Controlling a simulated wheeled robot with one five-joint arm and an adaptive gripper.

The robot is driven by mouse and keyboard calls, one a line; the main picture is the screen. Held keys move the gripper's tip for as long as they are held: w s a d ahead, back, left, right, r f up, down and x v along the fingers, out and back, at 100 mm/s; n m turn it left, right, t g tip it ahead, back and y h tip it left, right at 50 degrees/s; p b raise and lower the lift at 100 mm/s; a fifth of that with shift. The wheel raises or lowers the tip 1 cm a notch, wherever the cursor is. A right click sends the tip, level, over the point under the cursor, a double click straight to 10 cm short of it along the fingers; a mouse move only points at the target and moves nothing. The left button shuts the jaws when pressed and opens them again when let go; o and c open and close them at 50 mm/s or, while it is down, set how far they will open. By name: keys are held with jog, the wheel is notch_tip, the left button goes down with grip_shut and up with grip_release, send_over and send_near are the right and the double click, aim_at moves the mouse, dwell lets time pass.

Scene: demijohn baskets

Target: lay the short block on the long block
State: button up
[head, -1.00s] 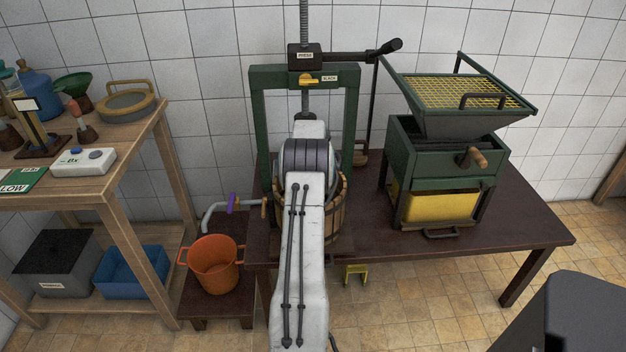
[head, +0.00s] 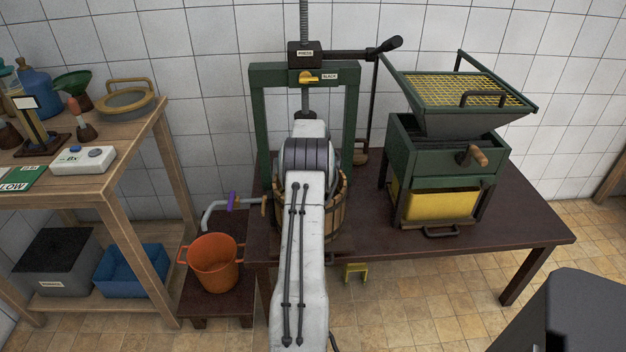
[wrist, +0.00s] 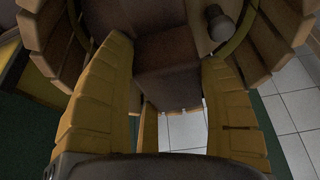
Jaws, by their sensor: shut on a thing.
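In the wrist view, the two tan fingers of my gripper (wrist: 165,58) are closed on a dark brown block (wrist: 168,85), which looks like the short block. They hold it at the open top of the slatted wooden press basket (wrist: 268,48). Another dark brown surface shows just beyond the held block; I cannot tell whether it is the long block or whether the two touch. In the head view, my arm covers the gripper, the blocks and much of the basket (head: 338,213).
The green press frame (head: 353,120) stands around the basket on a dark table (head: 510,232). A crusher with a yellow bin (head: 435,202) stands to the right. An orange bucket (head: 213,265) is low at left, beside a wooden shelf (head: 125,215) with tools.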

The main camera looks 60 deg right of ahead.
jog(key=shift+f, duration=0.35)
jog(key=o, duration=1.3)
jog(key=v, duration=1.2)
